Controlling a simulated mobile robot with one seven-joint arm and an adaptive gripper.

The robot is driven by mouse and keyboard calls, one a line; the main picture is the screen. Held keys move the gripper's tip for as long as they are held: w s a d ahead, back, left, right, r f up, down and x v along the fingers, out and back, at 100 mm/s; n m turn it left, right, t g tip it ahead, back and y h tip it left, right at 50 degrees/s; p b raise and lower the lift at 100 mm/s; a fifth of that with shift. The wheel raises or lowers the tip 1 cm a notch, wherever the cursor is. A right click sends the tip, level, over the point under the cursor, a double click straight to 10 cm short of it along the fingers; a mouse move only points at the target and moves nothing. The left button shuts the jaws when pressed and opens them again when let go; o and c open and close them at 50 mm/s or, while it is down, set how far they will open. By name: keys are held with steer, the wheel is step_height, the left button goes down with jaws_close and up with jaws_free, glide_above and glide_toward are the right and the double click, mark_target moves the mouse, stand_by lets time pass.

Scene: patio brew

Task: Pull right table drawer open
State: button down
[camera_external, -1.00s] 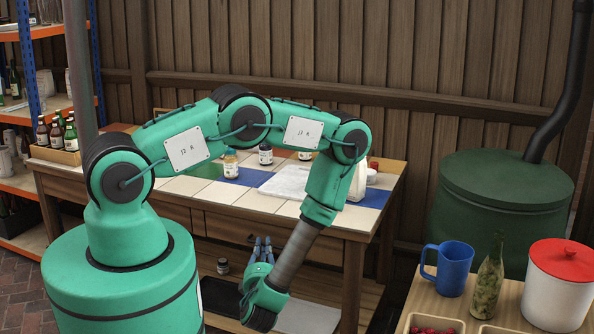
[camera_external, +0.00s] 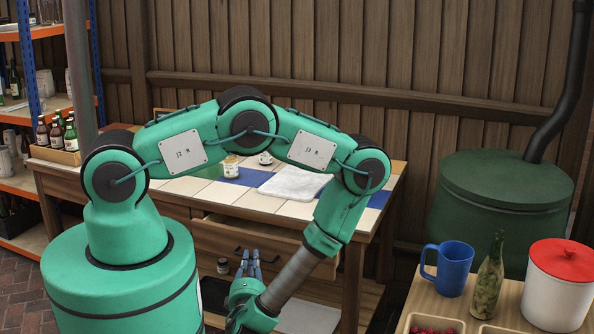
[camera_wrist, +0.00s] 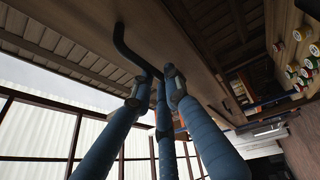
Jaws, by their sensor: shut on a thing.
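The right table drawer (camera_external: 215,236) is part of the wooden table. It stands partly open, its front ahead of the table's frame and a strip of its inside showing. My gripper (camera_external: 248,260) is low in front of the drawer, with its blue fingers pointing up at the handle. The handle is fixed to the drawer's wooden front (camera_wrist: 185,35). The fingertips hide the gripped part of the handle.
The tiled tabletop (camera_external: 262,202) bears a folded white cloth (camera_external: 293,183), a jar (camera_external: 230,167) and a small cup (camera_external: 265,158). A tray table with a blue mug (camera_external: 452,268) stands at right.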

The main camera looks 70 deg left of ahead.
steer(key=s+d, duration=0.7)
stand_by(0.6)
steer(key=shift+d+f, duration=0.1)
steer(key=c, duration=1.7)
jaws_free()
steer(key=shift+d, duration=0.15)
steer(key=shift+v, duration=5.85)
steer(key=shift+s, duration=0.1)
